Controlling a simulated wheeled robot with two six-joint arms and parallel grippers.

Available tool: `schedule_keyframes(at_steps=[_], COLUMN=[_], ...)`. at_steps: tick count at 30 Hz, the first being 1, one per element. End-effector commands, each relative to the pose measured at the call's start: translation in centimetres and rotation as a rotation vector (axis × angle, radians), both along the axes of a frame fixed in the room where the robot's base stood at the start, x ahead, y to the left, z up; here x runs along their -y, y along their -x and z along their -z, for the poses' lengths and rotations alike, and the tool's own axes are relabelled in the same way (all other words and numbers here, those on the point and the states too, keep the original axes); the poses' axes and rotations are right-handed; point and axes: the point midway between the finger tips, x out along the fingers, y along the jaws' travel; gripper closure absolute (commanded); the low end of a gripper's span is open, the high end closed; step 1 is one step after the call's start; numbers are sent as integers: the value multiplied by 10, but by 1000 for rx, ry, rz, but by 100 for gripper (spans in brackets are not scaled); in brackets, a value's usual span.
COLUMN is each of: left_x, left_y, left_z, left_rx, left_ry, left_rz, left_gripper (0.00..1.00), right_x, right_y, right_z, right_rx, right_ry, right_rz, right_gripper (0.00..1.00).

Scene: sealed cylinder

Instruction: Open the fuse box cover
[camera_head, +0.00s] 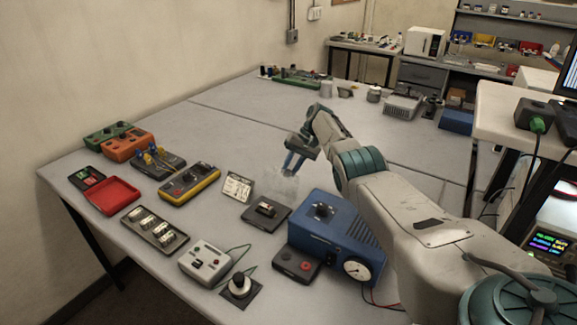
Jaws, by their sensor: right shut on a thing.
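My left gripper is not in view.
A blue box with a gauge (335,228) stands right of the dark base, close to my right arm. A small white card (237,187) stands left of it. A yellow-edged device (189,184) and an open red tray (112,196) lie further left.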

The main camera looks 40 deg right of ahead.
Motion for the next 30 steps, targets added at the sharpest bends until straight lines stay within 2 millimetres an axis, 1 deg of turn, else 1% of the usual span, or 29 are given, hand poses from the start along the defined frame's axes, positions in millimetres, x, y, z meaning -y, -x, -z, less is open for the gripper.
schedule_keyframes(at_steps=[1,6,15,16,19,20,30], left_x=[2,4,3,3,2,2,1], left_y=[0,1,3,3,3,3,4], left_z=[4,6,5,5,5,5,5], left_rx=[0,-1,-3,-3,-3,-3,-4], left_ry=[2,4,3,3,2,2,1], left_rz=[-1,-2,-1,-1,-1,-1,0], left_gripper=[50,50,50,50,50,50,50], right_x=[0,-1,-1,-1,-2,-2,-3], right_y=[6,7,7,7,7,7,4], right_z=[12,11,11,11,11,10,7], right_rx=[-23,-28,-30,-30,-29,-28,-19], right_ry=[-8,-20,-21,-21,-22,-22,-22], right_rz=[-2,-2,-4,-4,-3,-4,-4], right_gripper=[100,100,100,75,56,53,53])
